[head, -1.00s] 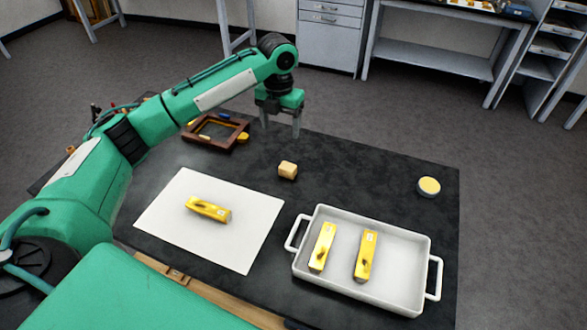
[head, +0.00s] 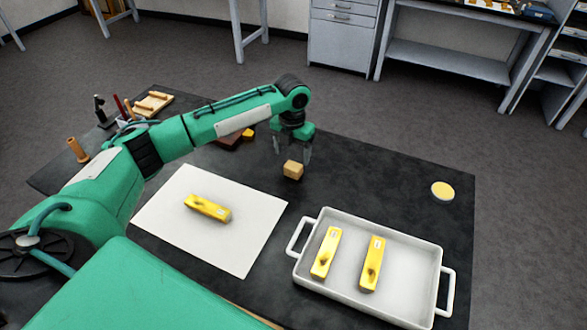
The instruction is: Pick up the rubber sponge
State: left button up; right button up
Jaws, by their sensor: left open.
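The rubber sponge, seemingly the small tan block (head: 293,170), sits on the dark table mat to the right of the white sheet's far corner. My left gripper (head: 293,158) points down at the block's far side. Its fingers are apart, one on each side of the block in the picture, with nothing held. I cannot tell whether the fingers touch the block. My right gripper is not in view.
A round yellow-topped tin (head: 442,191) is at the right. My left arm partly hides a frame and tools.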

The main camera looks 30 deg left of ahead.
aim_at(294, 165)
pick_arm(q)
jog(key=shift+s+d+f, duration=0.1)
jog(key=shift+f, duration=0.15)
jog(key=f, duration=0.1)
jog(key=f+p, duration=0.1)
jog(key=f, duration=0.1)
jog(key=shift+s+d+f+p, duration=0.15)
jog(key=shift+d+f+p, duration=0.15)
jog(key=shift+f, duration=0.55)
jog(key=c, duration=1.1)
